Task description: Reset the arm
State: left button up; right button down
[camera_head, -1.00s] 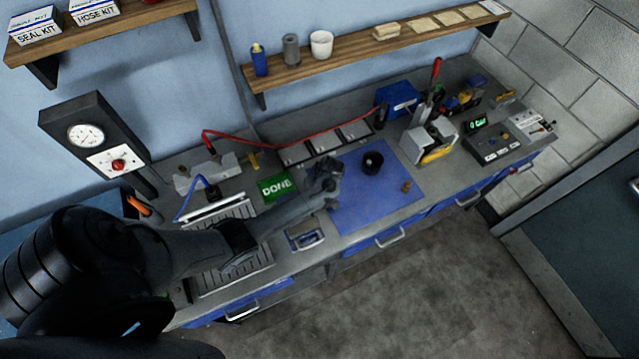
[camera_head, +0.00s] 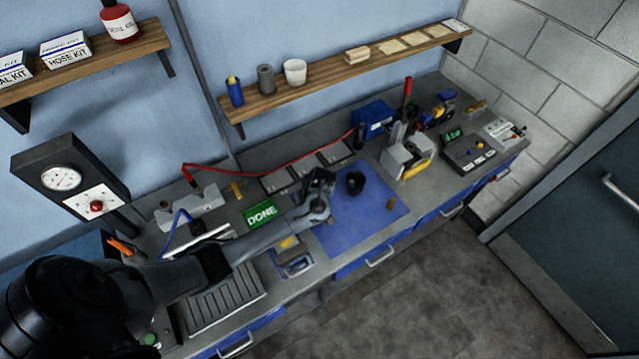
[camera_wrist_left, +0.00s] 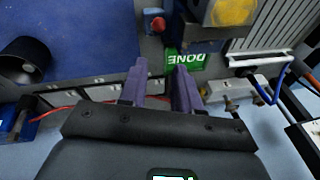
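My left arm comes in from the lower left in the head view. Its gripper (camera_head: 320,198) is over the left edge of the blue mat (camera_head: 365,225), beside the green DONE sign (camera_head: 262,214). In the left wrist view the two purple fingers of my left gripper (camera_wrist_left: 160,82) stand apart with nothing held between them. The DONE sign (camera_wrist_left: 186,60) shows upside down beyond the fingertips. My right gripper is in neither view.
A grey vise-like device (camera_head: 407,155) stands to the right. A gauge box (camera_head: 72,178) stands at left. A shelf (camera_head: 340,72) runs above the bench.

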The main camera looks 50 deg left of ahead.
pick_arm(q)
jog(key=s+d+r+m+t+h, duration=0.1)
jog(key=s+d+r+m+t, duration=0.1)
jog(key=s+d+r+m, duration=0.3)
jog(key=s+d+r+m+t+h, duration=0.2)
jog(key=s+d+r+m, duration=0.4)
jog(key=s+d+m, duration=0.3)
jog(key=s+d, duration=0.3)
jog(key=s, duration=0.2)
jog(key=shift+r+m+t, duration=0.25)
jog(key=shift+m+t, duration=0.05)
jog(key=shift+m, duration=0.1)
jog(key=shift+d, duration=0.1)
